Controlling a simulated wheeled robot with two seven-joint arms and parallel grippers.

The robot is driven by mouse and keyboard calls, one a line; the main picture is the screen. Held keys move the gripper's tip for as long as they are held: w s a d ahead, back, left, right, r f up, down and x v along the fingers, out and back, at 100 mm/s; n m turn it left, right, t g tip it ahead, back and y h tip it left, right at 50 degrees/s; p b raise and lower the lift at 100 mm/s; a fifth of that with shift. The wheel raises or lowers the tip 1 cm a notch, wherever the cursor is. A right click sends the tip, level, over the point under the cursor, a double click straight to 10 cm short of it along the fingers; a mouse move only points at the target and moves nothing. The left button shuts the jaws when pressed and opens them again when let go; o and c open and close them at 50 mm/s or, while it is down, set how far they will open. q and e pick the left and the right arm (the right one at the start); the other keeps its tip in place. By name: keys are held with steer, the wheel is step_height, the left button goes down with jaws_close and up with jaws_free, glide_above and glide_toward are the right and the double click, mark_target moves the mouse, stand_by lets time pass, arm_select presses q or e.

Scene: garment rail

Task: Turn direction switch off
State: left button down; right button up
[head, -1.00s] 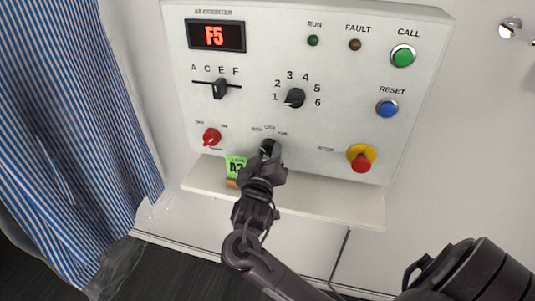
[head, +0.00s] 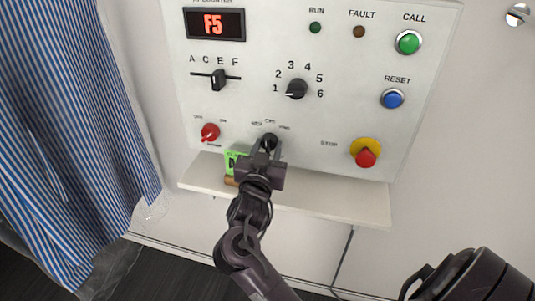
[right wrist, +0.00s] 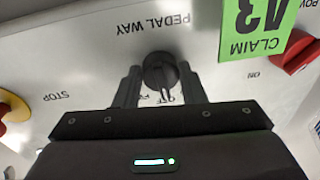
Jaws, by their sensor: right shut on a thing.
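The direction switch is a black rotary knob (head: 269,139) low in the middle of the white control panel, with small labels in an arc above it. My right gripper (head: 264,149) reaches up to it from below. In the right wrist view the knob (right wrist: 160,72) sits between the two fingers of the right gripper (right wrist: 158,80), which is shut on it. That view is upside down. The knob's pointer is directed roughly toward the partly hidden label that seems to read OFF. My left gripper is not in view.
A red knob (head: 210,132) is to the left and a red stop button (head: 366,156) to the right. A green claim tag (right wrist: 255,28) stands close beside the gripper. A shelf (head: 330,202) juts out below. A striped curtain (head: 70,130) hangs at left.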

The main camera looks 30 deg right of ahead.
steer(key=shift+m, duration=0.6)
steer(key=o, duration=1)
steer(key=shift+a+f, duration=0.1)
